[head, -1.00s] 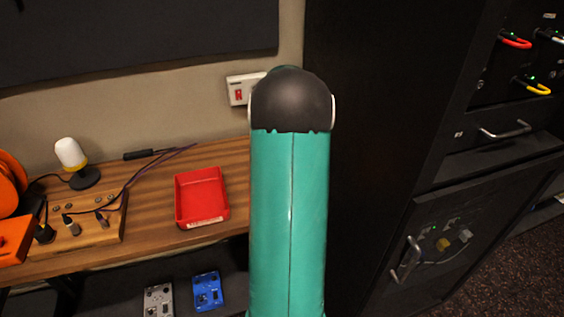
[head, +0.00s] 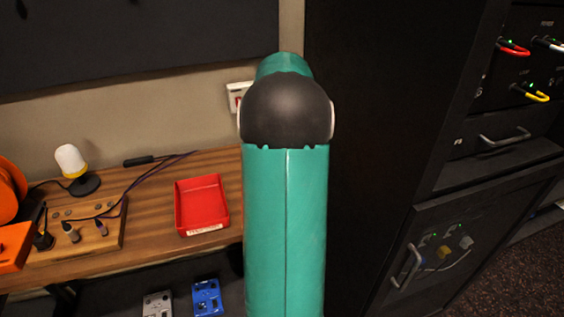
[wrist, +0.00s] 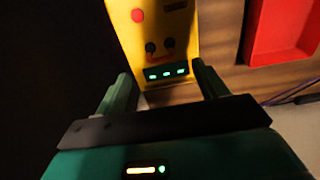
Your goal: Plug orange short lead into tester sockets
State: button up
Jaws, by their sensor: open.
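A yellow tester (wrist: 127,32) stands ahead of my gripper in the wrist view, with a red button, a dark display with green lights and two dark round spots on its face. A short orange-red strip (wrist: 163,56) shows by the two spots. I cannot tell whether it is the orange short lead or a marking. My gripper (wrist: 161,70) is open, its two green fingers spread on either side of the tester's lower end, with nothing seen held between them. In the head view my arm hides the gripper, and no tester shows.
A red tray (head: 201,203) lies on the wooden desk (head: 160,243), beside a lamp (head: 70,160) and a wooden block with plugs (head: 85,228). A black rack with coloured leads (head: 515,47) stands at the right. Blue and grey boxes (head: 206,296) sit below the desk.

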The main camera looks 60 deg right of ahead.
jog(key=shift+r, duration=2.35)
jog(key=w+a+r+n+t, duration=0.1)
jog(key=w+a+r, duration=0.15)
jog(key=a, duration=0.55)
jog(key=w+a+r+n+h, duration=0.15)
jog(key=w+a, duration=0.25)
jog(key=a, duration=0.5)
jog(key=w+a+r+n+t, duration=0.1)
jog(key=w+a+r+n, duration=0.15)
jog(key=a, duration=0.55)
jog(key=s+a+f+n+t, duration=0.1)
jog(key=s+a, duration=0.3)
jog(key=a, duration=0.8)
jog(key=s+a+f+n+t+y, duration=0.1)
jog(key=s+a+f+n+t, duration=0.1)
jog(key=a, duration=1)
jog(key=s+f+n, duration=0.1)
jog(key=s, duration=0.1)
jog(key=shift+s+a+t, duration=0.3)
jog(key=shift+s+a, duration=0.05)
jog(key=shift+a, duration=0.05)
jog(key=shift+f+y, duration=0.1)
jog(key=shift+y, duration=0.15)
